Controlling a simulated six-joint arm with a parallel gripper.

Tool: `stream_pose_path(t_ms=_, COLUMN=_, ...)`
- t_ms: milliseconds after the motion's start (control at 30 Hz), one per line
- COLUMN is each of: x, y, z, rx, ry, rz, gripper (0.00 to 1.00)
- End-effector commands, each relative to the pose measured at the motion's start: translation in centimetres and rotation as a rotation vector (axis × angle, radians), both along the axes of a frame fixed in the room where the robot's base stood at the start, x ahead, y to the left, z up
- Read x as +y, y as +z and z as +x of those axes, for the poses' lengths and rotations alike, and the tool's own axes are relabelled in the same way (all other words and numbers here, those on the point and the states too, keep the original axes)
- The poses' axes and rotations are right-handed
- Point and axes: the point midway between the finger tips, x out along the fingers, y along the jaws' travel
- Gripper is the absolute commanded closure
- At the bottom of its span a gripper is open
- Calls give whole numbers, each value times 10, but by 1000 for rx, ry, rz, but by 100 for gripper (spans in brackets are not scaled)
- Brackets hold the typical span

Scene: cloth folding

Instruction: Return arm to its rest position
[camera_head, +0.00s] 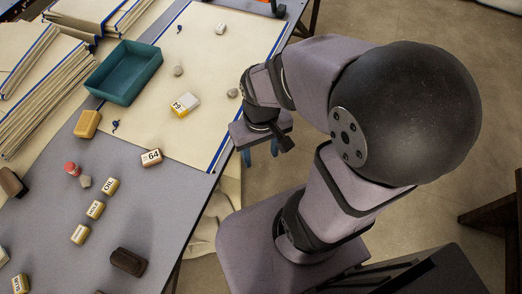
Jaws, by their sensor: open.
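My gripper (261,152) is near the right edge of the table, pointing down. Its fingers show as small blue tips below the purple wrist and stand apart. I see nothing held between them. My arm bends from the base at the lower right up to a large black joint and back to the wrist. A cream cloth with blue edge stripes (205,130) lies flat on the table, left of the gripper. Some pale cloth (228,195) hangs by the table's edge below the gripper; its far part is hidden by my arm.
A teal tray (124,72) stands on the table near folded cloth stacks (35,95). Labelled blocks, such as a "64" block (151,158) and an "OIL" block (111,186), stones and a dark brown block (128,262) are scattered about. Open floor (420,40) lies to the right.

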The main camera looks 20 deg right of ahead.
Motion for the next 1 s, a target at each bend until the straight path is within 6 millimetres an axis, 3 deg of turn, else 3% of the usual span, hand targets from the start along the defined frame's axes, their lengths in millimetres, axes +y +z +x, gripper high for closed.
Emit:
stream_pose_path(t_ms=267, x=0, y=13, z=1, rx=-2, ry=0, rz=-1, gripper=51)
stream_pose_path(t_ms=700, x=-1, y=104, z=1, rx=-2, ry=1, rz=-1, gripper=51)
stream_pose_path(t_ms=833, x=-1, y=120, z=1, rx=-2, ry=2, rz=-1, gripper=51)
stream_pose_path(t_ms=1000, x=-1, y=123, z=1, rx=-2, ry=2, rz=-1, gripper=51)
